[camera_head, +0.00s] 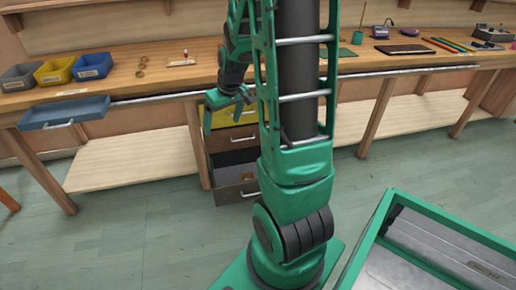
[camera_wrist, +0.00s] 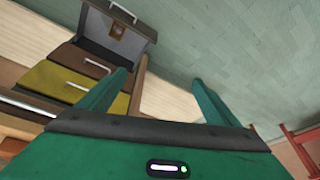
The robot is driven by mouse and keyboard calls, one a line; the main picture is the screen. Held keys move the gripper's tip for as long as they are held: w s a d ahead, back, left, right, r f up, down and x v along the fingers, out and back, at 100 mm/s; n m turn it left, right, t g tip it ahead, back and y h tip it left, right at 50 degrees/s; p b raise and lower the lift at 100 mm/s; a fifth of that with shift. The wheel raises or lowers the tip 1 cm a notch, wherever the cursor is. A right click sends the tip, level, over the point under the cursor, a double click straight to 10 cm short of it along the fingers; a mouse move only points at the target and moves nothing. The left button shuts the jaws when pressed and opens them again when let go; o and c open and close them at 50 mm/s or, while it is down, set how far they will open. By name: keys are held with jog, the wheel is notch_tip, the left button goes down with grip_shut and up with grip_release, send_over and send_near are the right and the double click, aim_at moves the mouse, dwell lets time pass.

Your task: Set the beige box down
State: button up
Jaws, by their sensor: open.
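My gripper (camera_head: 222,124) is open, its fingers pointing down in front of the drawer unit under the bench. In the wrist view my gripper (camera_wrist: 160,77) shows its two green fingers wide apart with nothing between them. A small tan-brown object (camera_head: 247,176) lies inside the pulled-out lowest drawer (camera_head: 230,194). It also shows in the wrist view (camera_wrist: 117,30), apart from my fingers. It may be the beige box, but it is too small to be sure. No other beige box is plain to see.
A yellow drawer (camera_wrist: 72,86) and a brown drawer (camera_wrist: 85,61) sit above the open one. A blue tray-like drawer (camera_head: 65,113) juts from the bench (camera_head: 130,80) at left. A green-rimmed tray (camera_head: 460,222) is at lower right. The floor between is clear.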

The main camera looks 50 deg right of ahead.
jog(key=s+a+r+m+g, duration=0.1)
jog(key=s+a+r, duration=0.1)
jog(key=s, duration=0.6)
jog(key=s+a+r+m+g, duration=0.1)
jog(key=s+a+r, duration=0.2)
jog(key=s, duration=0.5)
jog(key=s+a+r+m+g, duration=0.1)
jog(key=s+a+r+m, duration=0.1)
jog(key=s+a, duration=0.3)
jog(key=s+r, duration=0.1)
jog(key=s, duration=0.2)
jog(key=shift+s+g+y, duration=0.25)
jog(key=shift+g+y, duration=0.05)
jog(key=shift+w+f, duration=0.2)
jog(key=shift+w, duration=0.35)
